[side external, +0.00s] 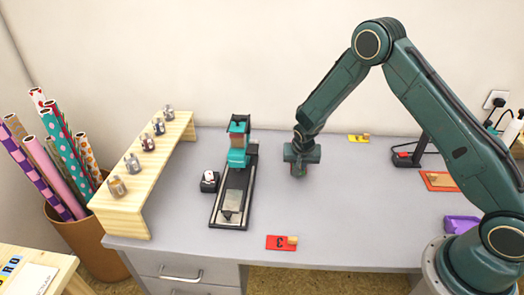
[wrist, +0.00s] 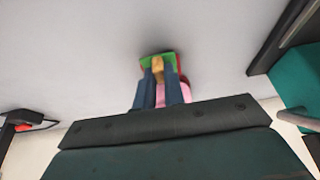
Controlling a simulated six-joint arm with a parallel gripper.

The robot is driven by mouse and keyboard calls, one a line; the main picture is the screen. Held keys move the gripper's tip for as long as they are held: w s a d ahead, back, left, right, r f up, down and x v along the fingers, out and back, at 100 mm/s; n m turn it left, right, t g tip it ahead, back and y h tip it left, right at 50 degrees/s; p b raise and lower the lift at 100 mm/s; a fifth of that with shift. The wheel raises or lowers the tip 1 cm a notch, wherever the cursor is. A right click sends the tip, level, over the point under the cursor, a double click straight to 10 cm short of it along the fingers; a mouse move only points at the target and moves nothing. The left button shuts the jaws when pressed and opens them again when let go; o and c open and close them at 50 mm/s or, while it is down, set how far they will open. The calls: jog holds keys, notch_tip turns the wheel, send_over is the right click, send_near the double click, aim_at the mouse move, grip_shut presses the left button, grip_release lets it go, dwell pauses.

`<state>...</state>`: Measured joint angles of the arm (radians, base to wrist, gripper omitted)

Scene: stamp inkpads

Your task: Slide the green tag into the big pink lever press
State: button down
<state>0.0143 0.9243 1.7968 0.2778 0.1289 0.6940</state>
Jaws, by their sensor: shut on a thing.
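My gripper (side external: 298,172) points down above the grey table, right of the teal lever press. In the wrist view its two blue fingers (wrist: 160,85) are shut on the tan grip block of the green tag (wrist: 145,61). Red and pink patches show beside and behind the fingers; I cannot tell what they belong to. The tag is mostly hidden in the side view. The large lever press (side external: 237,158) looks teal, not pink, with a long black base and a pale plate. Its side also shows in the wrist view (wrist: 297,82). No pink press is clearly visible.
A red tag (side external: 274,242) lies at the front edge, a yellow tag (side external: 355,138) at the back, and an orange tag (side external: 437,182) at right. A small black box (side external: 209,184) stands left of the press. A wooden shelf (side external: 130,198) holds several stamps.

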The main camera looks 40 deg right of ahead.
jog(key=c, duration=1.4)
grip_release()
jog(key=shift+r, duration=0.15)
jog(key=shift+r, duration=3.35)
